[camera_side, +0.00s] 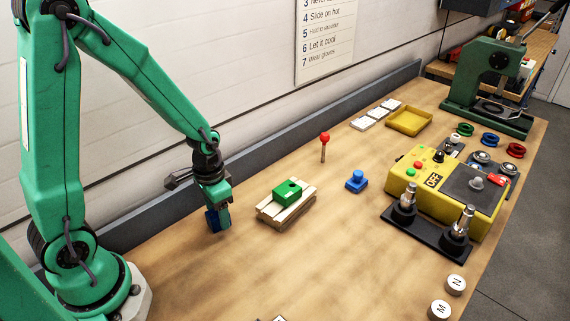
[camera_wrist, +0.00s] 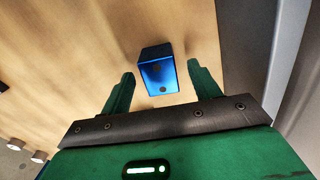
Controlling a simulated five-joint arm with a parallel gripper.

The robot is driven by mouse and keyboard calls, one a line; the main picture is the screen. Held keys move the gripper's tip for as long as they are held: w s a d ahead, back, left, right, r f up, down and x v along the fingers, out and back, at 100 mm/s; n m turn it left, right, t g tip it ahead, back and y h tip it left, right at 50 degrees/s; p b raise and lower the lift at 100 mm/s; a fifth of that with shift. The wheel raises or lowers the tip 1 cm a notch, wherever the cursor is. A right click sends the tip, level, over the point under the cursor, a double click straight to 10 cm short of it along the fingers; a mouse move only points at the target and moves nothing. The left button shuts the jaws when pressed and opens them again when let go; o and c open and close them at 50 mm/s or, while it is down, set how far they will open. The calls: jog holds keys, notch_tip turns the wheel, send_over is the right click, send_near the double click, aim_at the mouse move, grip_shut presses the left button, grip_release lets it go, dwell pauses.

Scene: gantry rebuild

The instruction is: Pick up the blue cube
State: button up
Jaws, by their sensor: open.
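The blue cube (camera_side: 211,221) is at the left of the bench in the side view, low beside my gripper (camera_side: 219,208) and partly hidden by a green finger. In the wrist view the blue cube (camera_wrist: 158,72) lies between the two green fingers of my gripper (camera_wrist: 160,72), around the level of their tips. My gripper is open and points down. Whether the cube rests on the bench is hard to tell.
A green block (camera_side: 288,191) sits on a slatted wooden piece (camera_side: 271,211) to the right. Beyond are a red-topped peg (camera_side: 324,140), a blue knobbed piece (camera_side: 356,181) and a yellow control box (camera_side: 408,171). The bench front is mostly clear.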

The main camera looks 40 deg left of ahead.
jog(key=shift+f, duration=1.05)
jog(key=c, duration=1.2)
jog(key=shift+r, duration=0.25)
jog(key=shift+r, duration=1.2)
jog(key=shift+s+d+r, duration=0.1)
jog(key=shift+d+r, duration=0.2)
jog(key=shift+r, duration=0.55)
jog(key=s+d+r, duration=0.5)
jog(key=d+r, duration=0.1)
jog(key=d, duration=0.4)
jog(key=shift+r, duration=0.25)
